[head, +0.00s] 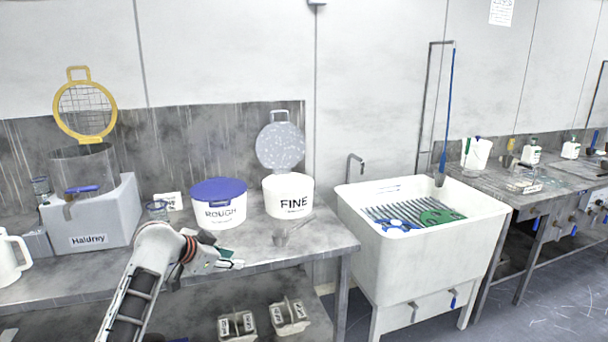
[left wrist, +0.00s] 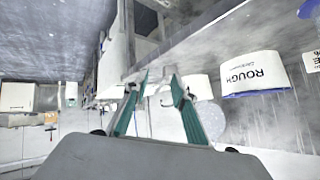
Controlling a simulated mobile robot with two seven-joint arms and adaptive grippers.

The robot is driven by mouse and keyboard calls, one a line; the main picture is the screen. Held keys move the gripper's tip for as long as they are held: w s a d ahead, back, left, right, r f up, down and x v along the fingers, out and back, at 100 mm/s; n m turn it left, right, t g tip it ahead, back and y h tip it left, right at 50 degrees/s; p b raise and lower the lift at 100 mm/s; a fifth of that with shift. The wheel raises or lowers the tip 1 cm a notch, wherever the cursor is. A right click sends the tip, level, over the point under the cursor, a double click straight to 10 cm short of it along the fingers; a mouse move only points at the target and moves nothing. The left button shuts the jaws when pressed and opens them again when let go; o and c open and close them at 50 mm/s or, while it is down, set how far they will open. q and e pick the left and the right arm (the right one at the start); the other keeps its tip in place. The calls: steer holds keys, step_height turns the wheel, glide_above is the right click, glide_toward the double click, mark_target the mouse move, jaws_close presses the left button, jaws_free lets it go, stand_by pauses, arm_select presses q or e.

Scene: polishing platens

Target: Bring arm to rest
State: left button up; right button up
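My left arm reaches in from the bottom left of the head view. My left gripper (head: 230,260) is over the front part of the grey bench, in front of the ROUGH tub. In the left wrist view its two teal-padded fingers (left wrist: 160,82) stand apart with nothing between them, so it is open and empty. My right gripper is in neither view.
A blue-lidded ROUGH tub (head: 219,212), also in the left wrist view (left wrist: 252,74), stands behind the gripper. A grey Haldrey box (head: 103,222) is left. A white sink (head: 425,255) stands further right.

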arm_select(q)
steer(key=s+a+f+n+y, duration=0.1)
steer(key=s+f+n, duration=0.1)
steer(key=s+f, duration=0.85)
steer(key=s+a+f+n+y, duration=0.1)
steer(key=s+f+n, duration=0.1)
steer(key=s+f, duration=0.8)
steer(key=s+d+f+t, duration=0.1)
steer(key=s+f, duration=0.3)
steer(key=s, duration=0.6)
steer(key=s+d+f+n, duration=0.1)
steer(key=s+f, duration=0.3)
steer(key=s, duration=0.6)
steer(key=shift+s+f+t, duration=0.15)
steer(key=shift+s+t, duration=0.25)
